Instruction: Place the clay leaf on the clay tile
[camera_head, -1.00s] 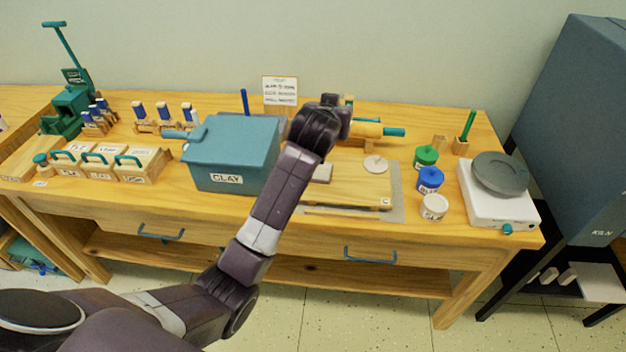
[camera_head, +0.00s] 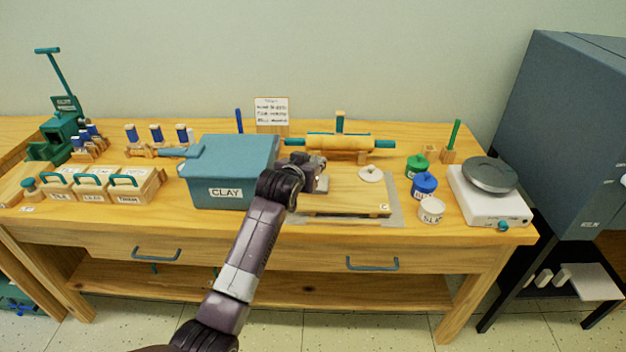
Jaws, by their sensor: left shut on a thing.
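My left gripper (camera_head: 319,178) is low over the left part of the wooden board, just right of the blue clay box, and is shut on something. What it holds is too small and hidden to make out; I cannot see a clay leaf clearly. A small grey block (camera_head: 323,185), which looks like the clay tile, shows partly at the fingertips; whether they touch is unclear. A pale round disc (camera_head: 370,174) with a small knob lies on the board's right part. My right gripper is not in view.
The blue clay box (camera_head: 232,195) stands close left of the gripper. The wooden board (camera_head: 350,201) lies on a grey mat. A rolling pin (camera_head: 335,142) is behind it. Green, blue (camera_head: 424,185) and white jars and a scale (camera_head: 490,205) stand to the right.

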